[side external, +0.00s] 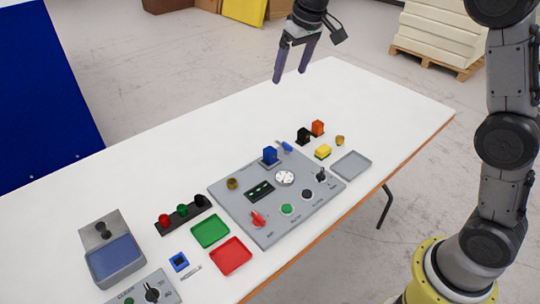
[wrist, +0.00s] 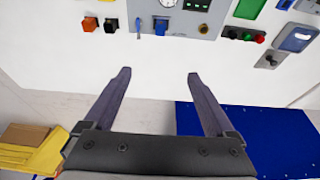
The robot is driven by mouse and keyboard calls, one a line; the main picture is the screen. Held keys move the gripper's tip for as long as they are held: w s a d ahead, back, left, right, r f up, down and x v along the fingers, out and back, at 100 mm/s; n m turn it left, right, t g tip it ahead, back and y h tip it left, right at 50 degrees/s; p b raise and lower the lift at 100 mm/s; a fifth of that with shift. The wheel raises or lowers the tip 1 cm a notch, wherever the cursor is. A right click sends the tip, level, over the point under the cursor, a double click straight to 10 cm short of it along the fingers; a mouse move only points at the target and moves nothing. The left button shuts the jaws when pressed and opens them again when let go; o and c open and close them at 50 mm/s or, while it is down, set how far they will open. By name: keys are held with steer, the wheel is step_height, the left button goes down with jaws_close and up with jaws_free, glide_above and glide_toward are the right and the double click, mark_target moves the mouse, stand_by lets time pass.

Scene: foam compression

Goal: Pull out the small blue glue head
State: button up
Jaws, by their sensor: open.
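A grey control panel (side external: 225,196) lies on the white table. A blue block (side external: 270,155) stands at its back edge, and a smaller, slim blue piece (side external: 287,146) sits just right of it. In the wrist view the blue block (wrist: 161,26) and the slim blue piece (wrist: 138,27) show side by side at the panel's edge. I cannot tell for sure which is the glue head. My gripper (side external: 290,75) is open and empty, high above the back of the table, pointing down and apart from both. Its two fingers also show in the wrist view (wrist: 159,73).
Black (side external: 303,136), orange (side external: 318,128) and yellow (side external: 323,152) blocks stand right of the blue pieces. A grey tray (side external: 352,165), green tray (side external: 210,231) and red tray (side external: 231,256) lie around the panel. The table's back strip (side external: 170,140) is clear.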

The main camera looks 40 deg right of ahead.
steer(key=w+f+g, duration=0.2)
steer(key=w+f, duration=0.5)
steer(key=f, duration=0.5)
steer(key=g, duration=0.1)
glide_above(270, 149)
step_height(270, 149, down, 10)
steer(key=shift+r, duration=0.15)
steer(key=shift+f, duration=0.2)
steer(key=shift+f, duration=4.45)
jaws_close()
steer(key=shift+r, duration=0.15)
